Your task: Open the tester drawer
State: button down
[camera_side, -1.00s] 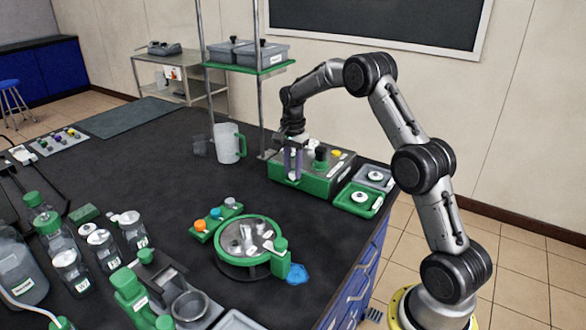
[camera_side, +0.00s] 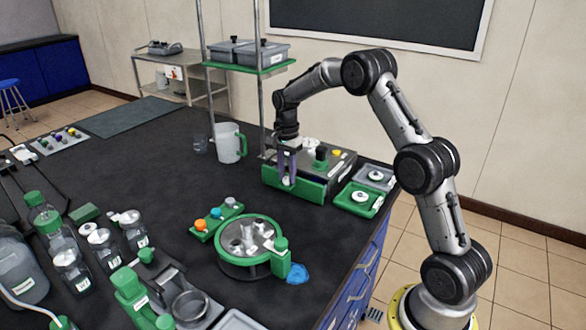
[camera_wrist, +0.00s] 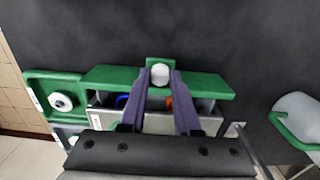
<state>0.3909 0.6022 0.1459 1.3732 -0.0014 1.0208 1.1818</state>
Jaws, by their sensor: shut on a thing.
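The tester (camera_side: 341,165) is a grey and green box at the back right of the bench. Its drawer has a green front (camera_side: 310,189), which stands out from the box toward the camera stand. My gripper (camera_side: 288,182) points down at this front and is shut on the white knob (camera_wrist: 160,73) at its middle. In the wrist view the purple fingers hold the knob from both sides. Behind the green front (camera_wrist: 208,84) a gap shows the drawer's inside, with a blue item (camera_wrist: 122,101) and an orange item (camera_wrist: 169,103), both partly hidden.
A green tray (camera_side: 343,203) and a grey tray (camera_side: 388,184) with white items lie right of the tester. A clear jug with a green handle (camera_side: 229,143) and a shelf post stand to its left. The dark bench in front of the drawer is clear.

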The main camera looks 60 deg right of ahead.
jog(key=a, duration=0.7)
jog(key=shift+a, duration=0.3)
jog(key=c, duration=0.6)
grip_release()
notch_tip(320, 180, up, 14)
jog(key=shift+f, duration=0.1)
